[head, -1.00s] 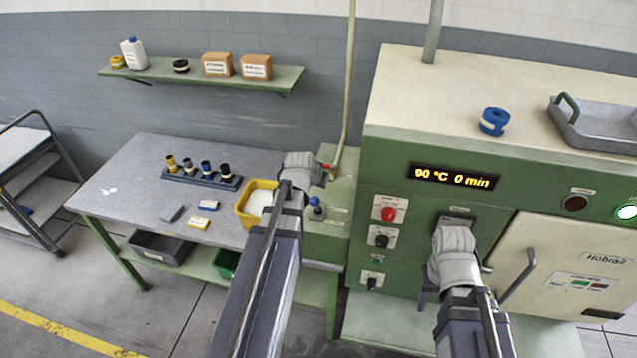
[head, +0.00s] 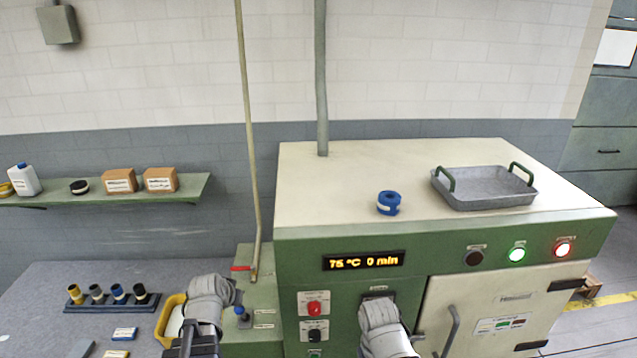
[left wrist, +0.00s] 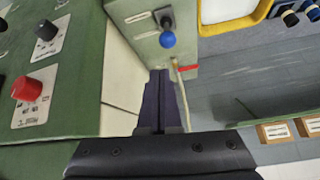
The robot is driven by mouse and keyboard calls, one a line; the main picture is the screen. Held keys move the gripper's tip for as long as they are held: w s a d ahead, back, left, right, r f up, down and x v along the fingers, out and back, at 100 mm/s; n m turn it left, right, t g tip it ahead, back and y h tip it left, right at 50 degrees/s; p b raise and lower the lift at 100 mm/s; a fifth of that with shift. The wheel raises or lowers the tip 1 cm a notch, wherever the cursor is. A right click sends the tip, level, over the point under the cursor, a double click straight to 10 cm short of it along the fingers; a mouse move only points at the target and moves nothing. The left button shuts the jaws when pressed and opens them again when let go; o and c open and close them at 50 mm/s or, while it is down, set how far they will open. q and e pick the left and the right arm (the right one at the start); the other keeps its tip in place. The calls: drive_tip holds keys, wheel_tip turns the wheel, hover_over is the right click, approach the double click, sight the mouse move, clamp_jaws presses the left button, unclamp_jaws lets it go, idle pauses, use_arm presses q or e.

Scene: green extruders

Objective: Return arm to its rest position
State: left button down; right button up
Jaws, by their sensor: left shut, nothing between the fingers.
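My left gripper (left wrist: 158,73) is shut and empty in the left wrist view. Its fingers are near the green side unit with the blue-knobbed lever (left wrist: 167,38); whether they touch anything is unclear. In the head view my left arm is beside the yellow bin, and the lever (head: 241,312) stands just right of it. My right arm (head: 385,328) is in front of the oven's panel, below the display (head: 363,261) reading 75 °C 0 min. My right fingers are hidden or too unclear to judge.
The green oven (head: 440,237) fills the right, with a closed door (head: 505,312), a red knob (head: 314,309) and a door handle (head: 449,330). A metal tray (head: 490,200) and blue roll (head: 389,203) are on top. The yellow bin (head: 168,320) is on the table.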

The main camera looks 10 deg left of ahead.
use_arm(q)
drive_tip(key=s+d+f+m+g+b, duration=0.1)
drive_tip(key=s+d+f+g+b, duration=0.1)
drive_tip(key=s+d+f+b, duration=0.2)
drive_tip(key=s+d+f+m+g+b, duration=0.1)
drive_tip(key=s+d+f+g+b, duration=0.2)
drive_tip(key=s+d+f+b, duration=0.2)
drive_tip(key=s+d+f+m+g+b, duration=0.2)
drive_tip(key=s+d+f+b, duration=0.3)
drive_tip(key=d+f+b, duration=0.5)
drive_tip(key=d+f, duration=0.4)
drive_tip(key=d, duration=0.3)
drive_tip(key=shift+s+f+g+y, duration=0.15)
drive_tip(key=shift+f+g+y, duration=0.15)
drive_tip(key=shift+f, duration=0.1)
